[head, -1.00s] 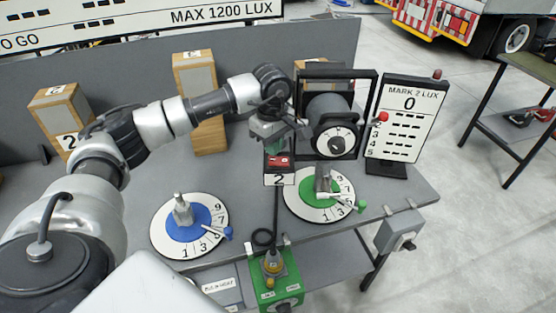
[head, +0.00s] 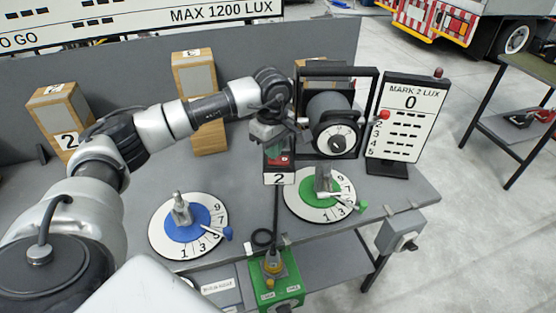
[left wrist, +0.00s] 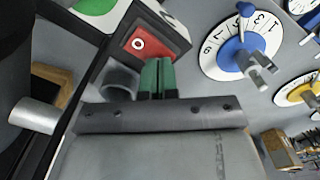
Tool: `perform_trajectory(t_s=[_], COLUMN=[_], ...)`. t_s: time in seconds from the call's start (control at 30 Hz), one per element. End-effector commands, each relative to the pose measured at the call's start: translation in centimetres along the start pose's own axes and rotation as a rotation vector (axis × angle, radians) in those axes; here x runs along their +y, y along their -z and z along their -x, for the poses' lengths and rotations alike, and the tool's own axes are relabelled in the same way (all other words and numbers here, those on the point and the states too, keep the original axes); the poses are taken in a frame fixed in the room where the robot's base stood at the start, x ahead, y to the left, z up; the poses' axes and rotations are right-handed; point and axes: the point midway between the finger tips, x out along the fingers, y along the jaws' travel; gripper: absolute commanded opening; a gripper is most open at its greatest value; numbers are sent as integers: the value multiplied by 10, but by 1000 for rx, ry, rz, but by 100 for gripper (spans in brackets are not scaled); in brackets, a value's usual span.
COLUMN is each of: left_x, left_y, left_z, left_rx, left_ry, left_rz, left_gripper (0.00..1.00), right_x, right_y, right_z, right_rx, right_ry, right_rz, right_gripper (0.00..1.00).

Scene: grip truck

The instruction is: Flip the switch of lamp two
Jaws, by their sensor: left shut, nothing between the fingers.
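A dark switch box with a white label "2" (head: 280,179) stands on the grey table in front of the lamp. Its red rocker switch (head: 284,161) is partly covered by my gripper; in the left wrist view the red rocker (left wrist: 138,43) shows an "O" mark. My left gripper (head: 274,155) is shut and empty, directly over the switch box. In the left wrist view its green fingertips (left wrist: 157,66) are together, just beside the rocker; I cannot tell whether they touch it. The round lamp (head: 333,125) in a black frame stands behind the switch. My right gripper is not in view.
A blue dial (head: 186,222) and a green dial (head: 312,190) lie on the table. A lux board (head: 407,125) reading 0 stands at the right. Wooden blocks (head: 195,75) stand behind my arm. A green box (head: 277,285) sits below the front edge.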

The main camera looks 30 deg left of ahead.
Motion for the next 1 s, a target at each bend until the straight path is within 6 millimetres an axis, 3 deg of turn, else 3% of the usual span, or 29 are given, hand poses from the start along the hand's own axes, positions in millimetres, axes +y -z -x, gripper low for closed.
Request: perform_trajectory(t_s=[1.0], left_x=[0], left_y=[0], left_z=[-14], left_rx=[0], left_ry=[3], left_rz=[-1], left_gripper=[0], right_x=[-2], right_y=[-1], right_z=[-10], right_rx=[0], right_ry=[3], right_rz=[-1], right_gripper=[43])
